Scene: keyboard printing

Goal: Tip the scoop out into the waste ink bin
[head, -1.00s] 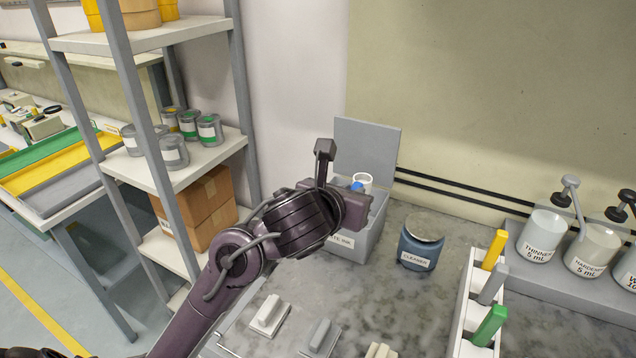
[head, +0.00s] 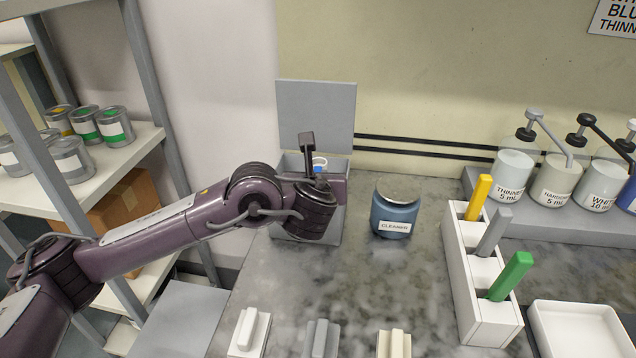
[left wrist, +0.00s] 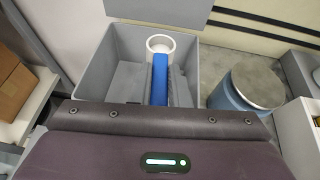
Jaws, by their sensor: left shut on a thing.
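The scoop has a white round cup (left wrist: 160,46) and a blue handle (left wrist: 160,76). My left gripper (left wrist: 161,86) is shut on the handle. The cup opens toward the left wrist camera, above the waste ink bin (left wrist: 100,70). I cannot tell whether the cup holds anything. In the head view the grey bin (head: 335,232) stands at the back left of the bench, its lid (head: 316,115) raised behind it. My right gripper is not in view.
A blue cleaner jar (head: 395,213) stands just right of the bin. A white rack (head: 470,285) with coloured sticks and several pump bottles (head: 553,180) are farther right. A shelf unit (head: 150,140) is at the left. The bench between bin and front blocks is clear.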

